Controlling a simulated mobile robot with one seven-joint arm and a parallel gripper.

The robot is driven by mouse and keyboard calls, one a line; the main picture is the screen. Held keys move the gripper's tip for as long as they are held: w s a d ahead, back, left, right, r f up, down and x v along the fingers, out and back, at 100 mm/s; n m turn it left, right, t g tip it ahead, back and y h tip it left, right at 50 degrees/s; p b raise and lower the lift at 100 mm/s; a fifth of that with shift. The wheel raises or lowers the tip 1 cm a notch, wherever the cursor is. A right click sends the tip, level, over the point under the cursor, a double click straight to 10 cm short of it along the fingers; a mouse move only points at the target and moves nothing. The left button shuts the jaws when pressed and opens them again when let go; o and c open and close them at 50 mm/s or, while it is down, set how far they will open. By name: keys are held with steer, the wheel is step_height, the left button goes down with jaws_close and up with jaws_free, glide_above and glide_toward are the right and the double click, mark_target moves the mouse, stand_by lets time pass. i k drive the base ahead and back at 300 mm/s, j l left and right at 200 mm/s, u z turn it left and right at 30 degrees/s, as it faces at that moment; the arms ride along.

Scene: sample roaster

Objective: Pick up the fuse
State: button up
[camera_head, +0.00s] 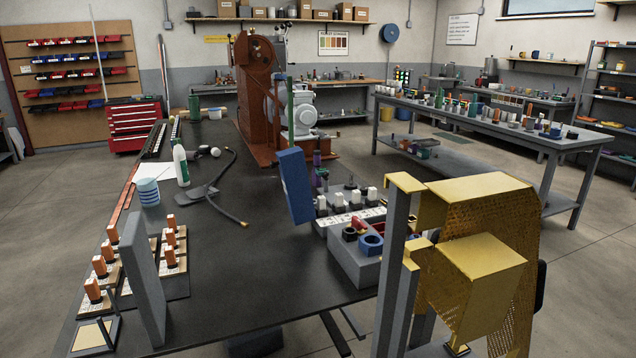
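I cannot single out the fuse with certainty. Several upright orange cylinders (170,221) stand on small pale bases at the front left of the dark bench (235,285); whether one is the fuse is unclear. Several white-topped dark pieces (355,197) stand in a pale rack near the bench's right side, and small parts sit in a grey block (352,262) in front of them. My gripper cannot be made out in this view.
A grey upright slab (143,280) stands at the front left, and a tilted blue slab (294,185) near the middle. Yellow perforated boxes with grey posts (470,265) block the front right. The front middle is clear.

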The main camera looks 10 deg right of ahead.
mark_target(372, 191)
steer(key=l+u, duration=0.15)
steer(key=l, duration=0.7)
steer(key=k+l+u, duration=0.1)
steer(key=l, duration=0.75)
steer(key=l+u, duration=0.25)
steer(key=l, duration=0.75)
steer(key=k+l+u, duration=0.1)
steer(key=l+u, duration=0.15)
steer(key=l, duration=0.75)
steer(key=l+u, duration=0.25)
steer(key=l, duration=0.8)
steer(key=i+l+u, duration=0.15)
steer(key=l, duration=0.35)
steer(key=i+l+u, duration=0.15)
steer(key=l, duration=0.35)
steer(key=i+l, duration=0.15)
steer(key=l, duration=0.15)
steer(key=i+l+u, duration=0.15)
steer(key=l, duration=0.2)
steer(key=i+l, duration=0.1)
steer(key=l, duration=0.2)
